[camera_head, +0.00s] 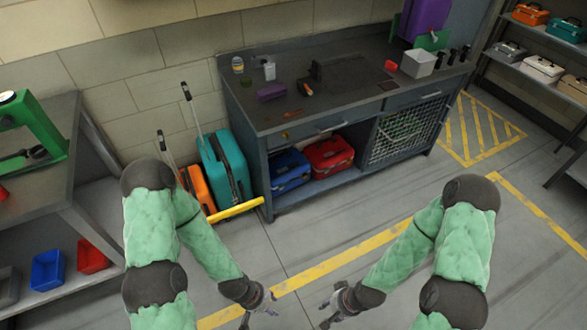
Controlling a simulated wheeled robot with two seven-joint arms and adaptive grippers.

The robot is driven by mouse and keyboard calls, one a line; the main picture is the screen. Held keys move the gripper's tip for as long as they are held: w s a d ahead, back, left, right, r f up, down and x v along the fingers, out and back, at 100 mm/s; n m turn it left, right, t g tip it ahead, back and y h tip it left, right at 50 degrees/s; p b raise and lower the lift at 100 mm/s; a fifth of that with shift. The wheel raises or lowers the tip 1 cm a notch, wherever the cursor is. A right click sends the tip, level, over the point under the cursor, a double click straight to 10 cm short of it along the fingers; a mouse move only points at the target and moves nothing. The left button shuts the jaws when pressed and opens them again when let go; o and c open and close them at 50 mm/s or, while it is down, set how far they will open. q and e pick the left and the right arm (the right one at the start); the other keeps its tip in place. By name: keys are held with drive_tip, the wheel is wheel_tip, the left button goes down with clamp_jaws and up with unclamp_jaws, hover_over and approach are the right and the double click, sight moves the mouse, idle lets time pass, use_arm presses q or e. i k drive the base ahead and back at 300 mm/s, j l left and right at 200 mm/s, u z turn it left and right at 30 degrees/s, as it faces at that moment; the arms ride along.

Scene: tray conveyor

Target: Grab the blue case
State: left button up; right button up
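The blue case (290,171) rests on the low shelf under the grey workbench, at the left end of that shelf. A red case (329,155) sits right beside it on the same shelf. My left gripper (259,311) is at the bottom middle of the view, well in front of the bench, and its fingers look spread and empty. My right gripper (326,311) is to its right at about the same height in the picture, also spread and empty. Both are apart from the blue case.
A teal suitcase (226,172) and an orange suitcase (197,187) stand left of the workbench (300,127), behind a yellow bar (236,209). A mesh door (403,133) is right of the cases. A left shelf holds a blue bin (47,270). The floor before the bench is clear.

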sight(289, 185)
drive_tip(key=i+u, duration=0.15)
drive_tip(key=i, duration=0.4)
drive_tip(key=i+l+u, duration=0.1)
drive_tip(key=i, duration=0.5)
drive_tip(key=i+l+u, duration=0.15)
drive_tip(key=i, duration=0.4)
